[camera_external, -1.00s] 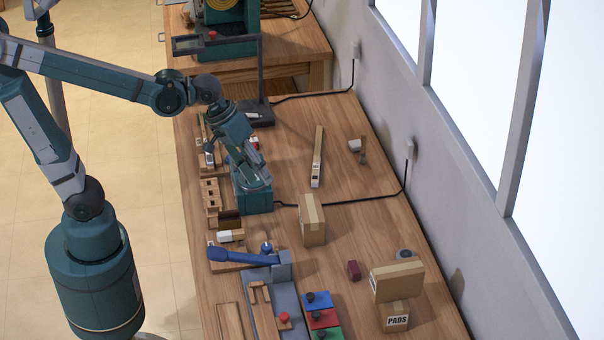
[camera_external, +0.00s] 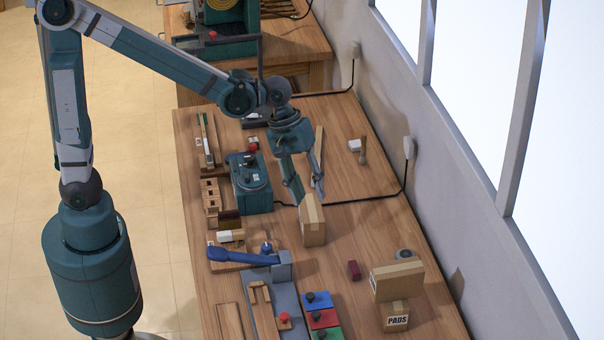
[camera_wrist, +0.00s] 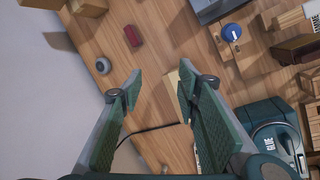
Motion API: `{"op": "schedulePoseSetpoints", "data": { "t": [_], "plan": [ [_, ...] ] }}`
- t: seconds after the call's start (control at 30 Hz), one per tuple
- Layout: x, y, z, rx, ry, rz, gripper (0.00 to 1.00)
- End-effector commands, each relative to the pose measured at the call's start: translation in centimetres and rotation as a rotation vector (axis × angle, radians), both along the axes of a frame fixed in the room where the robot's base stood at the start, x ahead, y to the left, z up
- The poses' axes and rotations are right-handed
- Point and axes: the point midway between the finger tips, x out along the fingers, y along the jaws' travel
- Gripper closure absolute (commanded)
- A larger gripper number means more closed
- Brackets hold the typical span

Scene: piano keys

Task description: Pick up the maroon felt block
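The maroon felt block (camera_external: 353,270) is a small dark red block on the wooden table, right of the blue-handled press and left of the stacked cardboard boxes. It also shows in the wrist view (camera_wrist: 133,36), beyond my fingertips and apart from them. My gripper (camera_external: 308,192) is above the table, farther from the camera than the block. In the wrist view its two fingers (camera_wrist: 160,84) are spread wide with nothing held between them.
An upright cardboard box (camera_external: 313,222) stands close to my fingertips, between them and the block in the external view. Stacked cardboard boxes (camera_external: 396,281) and a grey disc (camera_external: 405,254) are right of the block. A teal glue machine (camera_external: 250,183) stands left.

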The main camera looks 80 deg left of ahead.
Motion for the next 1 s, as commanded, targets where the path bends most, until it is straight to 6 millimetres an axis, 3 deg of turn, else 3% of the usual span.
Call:
{"op": "schedulePoseSetpoints", "data": {
  "t": [0.4, 1.0],
  "plan": [
    [4.7, -3.5, -2.9, -0.088, 0.142, 0.175, 0.67],
    [9.5, -8.4, -9.0, -0.175, 0.357, 0.415, 0.67]
  ]
}}
